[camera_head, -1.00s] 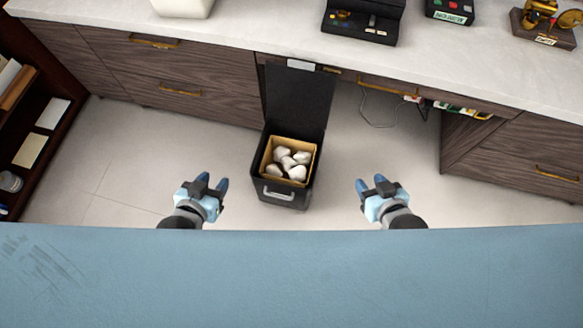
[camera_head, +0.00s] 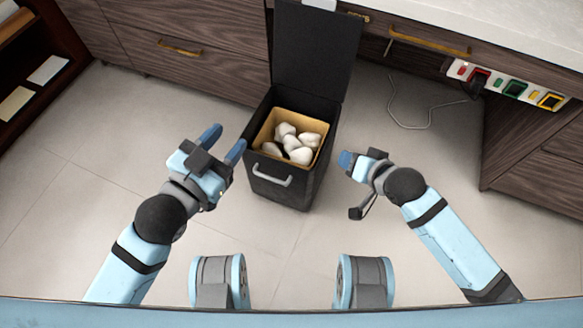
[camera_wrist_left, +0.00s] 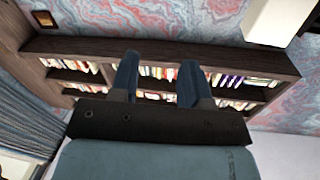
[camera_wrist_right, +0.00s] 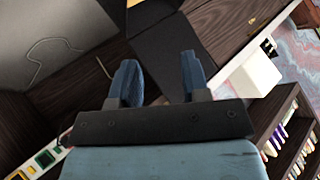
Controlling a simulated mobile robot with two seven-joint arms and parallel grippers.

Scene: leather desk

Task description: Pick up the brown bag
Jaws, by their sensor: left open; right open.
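The brown bag (camera_head: 300,118) lines the open black bin (camera_head: 300,190) on the floor, its square tan rim showing around several white crumpled lumps (camera_head: 298,148). My left gripper (camera_head: 223,143) is open and empty, just left of the bin in the head view, fingers pointing up and away. My right gripper (camera_head: 350,162) is to the right of the bin, apart from it. Its fingers are partly hidden in the head view, but they stand apart and empty in the right wrist view (camera_wrist_right: 158,80). The left wrist view also shows empty spread fingers (camera_wrist_left: 157,80).
The bin's lid (camera_head: 312,50) stands upright behind it. Drawer cabinets (camera_head: 170,50) and a desk with a power strip (camera_head: 510,88) are behind. A cable (camera_head: 425,125) lies on the floor at right. Bare floor surrounds the bin's front and sides.

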